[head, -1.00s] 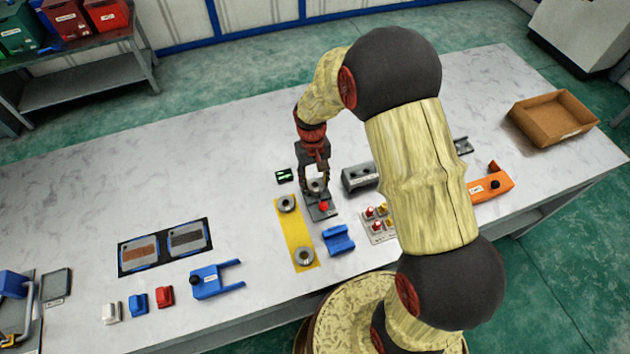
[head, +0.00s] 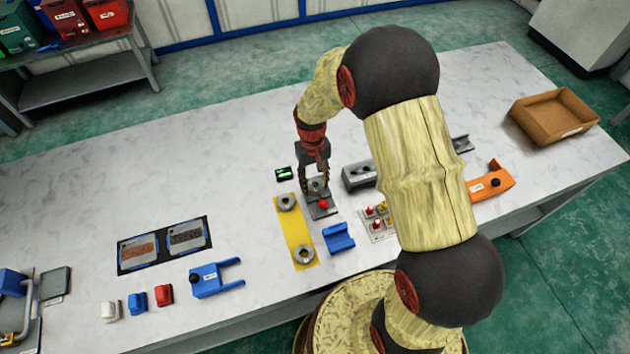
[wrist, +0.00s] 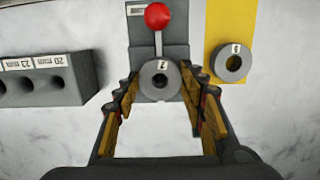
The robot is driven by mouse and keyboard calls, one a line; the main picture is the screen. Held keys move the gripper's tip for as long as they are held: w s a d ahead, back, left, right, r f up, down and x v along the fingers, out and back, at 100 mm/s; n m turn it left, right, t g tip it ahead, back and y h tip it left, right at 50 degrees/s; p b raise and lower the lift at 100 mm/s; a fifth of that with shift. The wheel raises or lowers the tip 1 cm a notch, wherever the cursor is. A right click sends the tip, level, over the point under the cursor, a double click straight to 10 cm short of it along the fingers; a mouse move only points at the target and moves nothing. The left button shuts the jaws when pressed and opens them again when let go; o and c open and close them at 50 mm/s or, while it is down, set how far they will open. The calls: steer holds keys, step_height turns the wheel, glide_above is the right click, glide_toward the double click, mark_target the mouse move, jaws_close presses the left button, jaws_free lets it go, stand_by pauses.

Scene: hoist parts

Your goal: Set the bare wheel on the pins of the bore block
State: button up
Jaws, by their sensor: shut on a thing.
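The grey wheel (wrist: 148,88) between my fingers has a central hole and a small number label. It also shows in the head view (head: 317,186). My gripper (wrist: 160,84) is shut on it, with one finger at each side. The wheel is over the near end of a grey fixture with a red-knobbed lever (wrist: 174,52); I cannot tell whether it rests there or is lifted. The grey block (wrist: 42,88) with labelled bores, likely the bore block, is at left in the wrist view and right of my gripper in the head view (head: 358,178). Its pins cannot be made out.
A yellow strip (head: 294,228) carries two more wheels, the far one (head: 286,202) and the near one (head: 304,254). A blue cradle (head: 339,239) and a button panel (head: 377,224) stand close by. A cardboard tray (head: 553,115) is at far right.

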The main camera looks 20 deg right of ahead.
steer(key=o, duration=1.6)
steer(key=shift+c, duration=0.2)
steer(key=shift+r, duration=0.1)
steer(key=shift+r+p, duration=2.6)
steer(key=shift+r, duration=0.85)
